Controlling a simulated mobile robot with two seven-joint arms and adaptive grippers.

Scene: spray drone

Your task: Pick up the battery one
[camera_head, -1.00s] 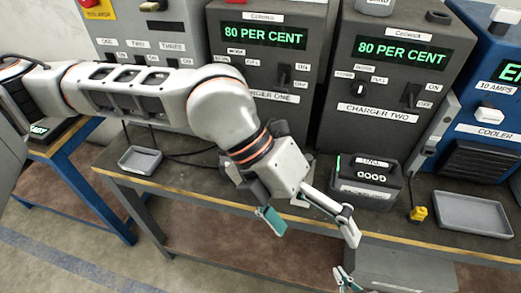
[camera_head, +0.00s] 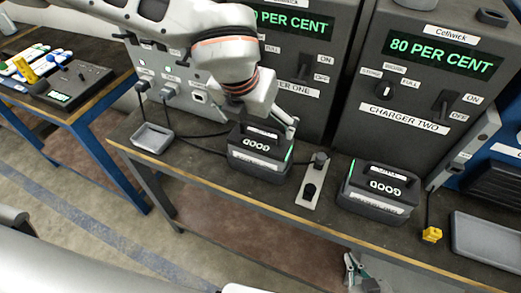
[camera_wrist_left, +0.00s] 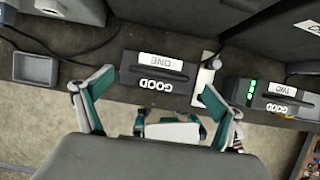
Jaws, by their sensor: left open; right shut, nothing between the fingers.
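Battery one (camera_head: 262,163) is a dark box with a top handle and a "GOOD" label, standing on the bench in front of charger one. In the left wrist view battery one (camera_wrist_left: 152,85), labelled "ONE", lies ahead, between the lines of the two fingers. My left gripper (camera_head: 268,120) is above and behind it in the head view, partly hidden by its own wrist. Its fingers (camera_wrist_left: 150,92) are spread wide with nothing between them. My right gripper (camera_head: 362,280) is shut and empty, low in front of the bench.
Battery two (camera_head: 376,194) stands to the right, past a small light plate with dark knobs (camera_head: 313,182). A grey tray (camera_head: 153,137) is at left, another (camera_head: 488,240) at right near a yellow plug (camera_head: 432,234). Charger one (camera_head: 300,60) and charger two (camera_head: 415,90) rise behind.

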